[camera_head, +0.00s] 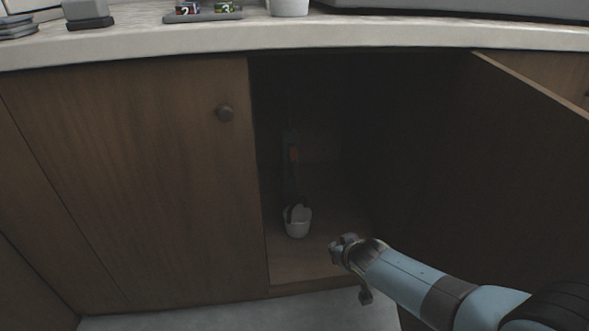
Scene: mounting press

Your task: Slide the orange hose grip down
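The orange hose grip (294,154) is a small orange patch on a dark upright fixture inside the open cabinet, dim in the shadow. Below it a dark hose or tube (292,190) runs down towards a white cup-like container (297,222) on the cabinet floor. My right gripper (338,248) is at the cabinet opening, low and to the right of the white container, apart from the grip. Its fingers are small and seen at an angle, so whether it is open or shut is unclear. My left gripper is not in view.
The right door (500,150) stands open. The countertop (400,35) overhangs the opening and holds a tray (203,16) and other items. The cabinet's right interior is dark and looks empty.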

